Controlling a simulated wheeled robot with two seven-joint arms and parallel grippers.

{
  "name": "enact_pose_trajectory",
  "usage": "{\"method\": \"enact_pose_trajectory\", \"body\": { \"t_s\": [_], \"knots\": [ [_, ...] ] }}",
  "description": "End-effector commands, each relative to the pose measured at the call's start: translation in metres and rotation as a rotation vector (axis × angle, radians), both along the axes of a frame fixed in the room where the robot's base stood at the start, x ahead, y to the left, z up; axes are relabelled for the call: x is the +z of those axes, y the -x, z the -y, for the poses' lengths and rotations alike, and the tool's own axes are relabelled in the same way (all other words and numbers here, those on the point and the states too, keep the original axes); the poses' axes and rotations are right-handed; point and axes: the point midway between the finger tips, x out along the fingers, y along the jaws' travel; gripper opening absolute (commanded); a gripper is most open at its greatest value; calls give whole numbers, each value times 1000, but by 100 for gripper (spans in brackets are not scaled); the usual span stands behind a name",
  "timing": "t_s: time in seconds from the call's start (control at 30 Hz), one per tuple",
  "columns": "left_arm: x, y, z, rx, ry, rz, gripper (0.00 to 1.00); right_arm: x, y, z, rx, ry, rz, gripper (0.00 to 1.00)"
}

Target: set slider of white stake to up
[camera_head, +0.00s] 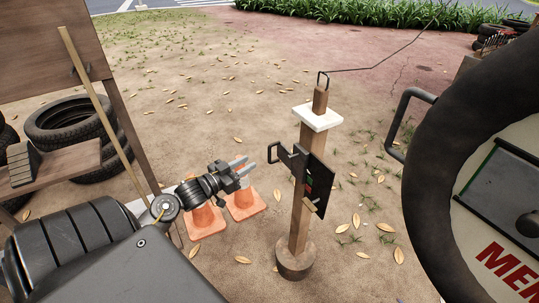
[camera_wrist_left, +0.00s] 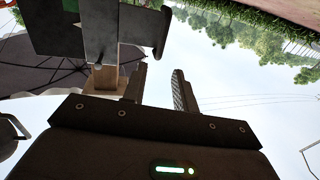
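The white stake (camera_head: 303,205) is an upright wooden post with a white cap (camera_head: 317,117) near its top and a round dark base. Its slider (camera_head: 316,186) is a black plate partway up the post, below the cap, with a black bracket-like handle (camera_head: 274,142) reaching left. My left gripper (camera_head: 248,164) is open and empty, left of the handle and apart from it. In the left wrist view, my open fingers (camera_wrist_left: 158,88) point upward, with the dark slider plate (camera_wrist_left: 56,32) and post (camera_wrist_left: 102,78) to their left. My right gripper is not in view.
Orange cones (camera_head: 205,219) stand on the ground below my left gripper. Stacked tires (camera_head: 70,118) and a wooden board (camera_head: 45,40) are at left. A large dark-rimmed object with red lettering (camera_head: 505,262) fills the right. A thin cable runs from the post's top.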

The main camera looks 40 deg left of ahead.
Motion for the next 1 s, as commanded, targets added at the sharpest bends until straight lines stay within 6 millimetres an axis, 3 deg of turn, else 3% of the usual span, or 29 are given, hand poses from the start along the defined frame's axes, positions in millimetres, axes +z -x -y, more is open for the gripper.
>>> {"method": "enact_pose_trajectory", "body": {
  "t_s": [0.17, 0.6, 0.8, 1.0],
  "knots": [
    [0, -12, 1, 1, 1, 1, 29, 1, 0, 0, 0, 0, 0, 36],
    [0, -88, 11, 3, 1, 0, 29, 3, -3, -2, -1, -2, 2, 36],
    [-1, -104, 14, 2, 0, -1, 29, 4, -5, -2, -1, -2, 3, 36],
    [-1, -107, 15, 2, 0, -3, 29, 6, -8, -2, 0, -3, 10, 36]
  ]
}}
